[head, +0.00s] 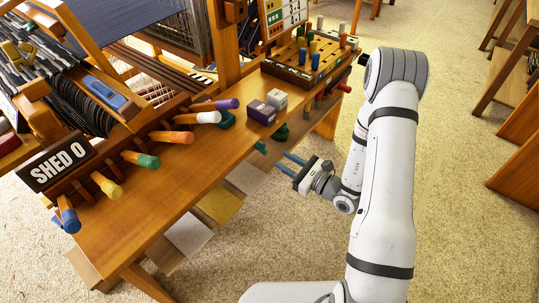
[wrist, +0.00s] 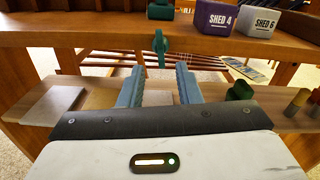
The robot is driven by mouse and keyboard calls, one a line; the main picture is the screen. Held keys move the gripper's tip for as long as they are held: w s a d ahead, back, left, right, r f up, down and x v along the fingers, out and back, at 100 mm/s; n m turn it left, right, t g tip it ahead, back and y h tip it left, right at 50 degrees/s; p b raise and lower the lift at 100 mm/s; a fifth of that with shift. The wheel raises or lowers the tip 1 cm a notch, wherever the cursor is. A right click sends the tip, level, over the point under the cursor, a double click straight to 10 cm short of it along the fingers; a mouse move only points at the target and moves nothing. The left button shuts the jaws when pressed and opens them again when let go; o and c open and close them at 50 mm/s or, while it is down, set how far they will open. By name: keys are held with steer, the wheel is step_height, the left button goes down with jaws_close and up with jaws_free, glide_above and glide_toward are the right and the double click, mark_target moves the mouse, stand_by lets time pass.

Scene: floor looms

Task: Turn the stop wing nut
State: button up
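A small green wing nut (wrist: 159,44) stands out from the front edge of the wooden bench, and I take it to be the stop wing nut. It shows upright in the wrist view, a little beyond my fingertips. In the head view the wing nut (head: 261,147) is small at the bench's front edge. My gripper (wrist: 159,72) is open and empty, its two blue-grey fingers pointing at the bench edge. The wing nut lies in line with the gap between them, without visible contact. In the head view my gripper (head: 287,160) is right of and slightly below the nut.
A purple block (wrist: 217,17) and a grey block (wrist: 261,20) sit on the bench top. A green piece (wrist: 160,10) sits above the nut. A lower shelf (wrist: 275,112) carries another green object (wrist: 240,90). Several coloured handles line the loom left. Carpet is clear to the right.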

mark_target(266, 150)
steer(key=x, duration=0.7)
steer(key=shift+w+a+b, duration=0.15)
steer(key=shift+a+b, duration=0.1)
steer(key=shift+b, duration=0.1)
steer(key=shift+c, duration=0.3)
steer(key=c, duration=0.6)
steer(key=shift+m+p, duration=0.3)
steer(key=shift+m, duration=0.4)
steer(key=o, duration=0.7)
steer(key=shift+c, duration=0.2)
steer(key=shift+d, duration=0.1)
